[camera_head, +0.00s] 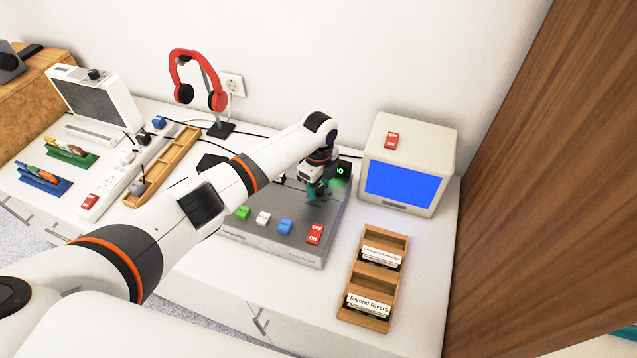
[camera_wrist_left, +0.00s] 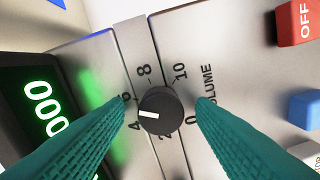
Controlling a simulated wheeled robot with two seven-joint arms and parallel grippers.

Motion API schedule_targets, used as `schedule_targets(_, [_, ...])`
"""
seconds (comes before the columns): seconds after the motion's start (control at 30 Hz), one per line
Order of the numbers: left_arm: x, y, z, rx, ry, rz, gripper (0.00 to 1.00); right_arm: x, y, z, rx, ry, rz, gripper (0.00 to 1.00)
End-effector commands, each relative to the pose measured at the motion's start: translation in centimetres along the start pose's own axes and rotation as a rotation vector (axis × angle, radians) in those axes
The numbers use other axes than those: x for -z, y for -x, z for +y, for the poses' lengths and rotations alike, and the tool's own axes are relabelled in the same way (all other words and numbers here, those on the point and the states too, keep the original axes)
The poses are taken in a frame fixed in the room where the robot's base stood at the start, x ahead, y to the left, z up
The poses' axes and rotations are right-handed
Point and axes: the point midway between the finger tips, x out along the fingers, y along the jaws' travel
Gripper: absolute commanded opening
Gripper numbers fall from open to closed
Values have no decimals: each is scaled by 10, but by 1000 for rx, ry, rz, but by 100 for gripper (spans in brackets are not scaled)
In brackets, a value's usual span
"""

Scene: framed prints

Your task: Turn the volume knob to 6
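The black volume knob (camera_wrist_left: 162,112) sits on a grey metal panel in the left wrist view. Its white line points left, between the 4 and the 6 of the scale. My left gripper (camera_wrist_left: 160,102) has teal ribbed fingers, one on each side of the knob, with a visible gap on both sides. It is open and holds nothing. In the head view my left gripper (camera_head: 317,191) points down over the grey control box (camera_head: 270,243), and the knob is hidden there. My right gripper is not in view.
The box carries a red switch (camera_head: 315,234), a blue button (camera_head: 286,226), and white and green buttons. A green-lit display (camera_wrist_left: 42,112) lies beside the knob. A monitor (camera_head: 401,180) and a wooden card tray (camera_head: 383,248) stand to the right.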

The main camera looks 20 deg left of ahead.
Motion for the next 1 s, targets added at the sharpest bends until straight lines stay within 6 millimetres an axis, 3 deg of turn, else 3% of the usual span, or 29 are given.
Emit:
schedule_targets(0.27, [1, 11, 1, -2, -1, 1, 50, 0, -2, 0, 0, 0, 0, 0])
schedule_targets(0.7, [0, 97, 1, -3, -1, 2, 50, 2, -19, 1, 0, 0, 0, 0])
schedule_targets(1.0, [0, 120, 0, 0, 0, 1, 50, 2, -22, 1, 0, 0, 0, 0])
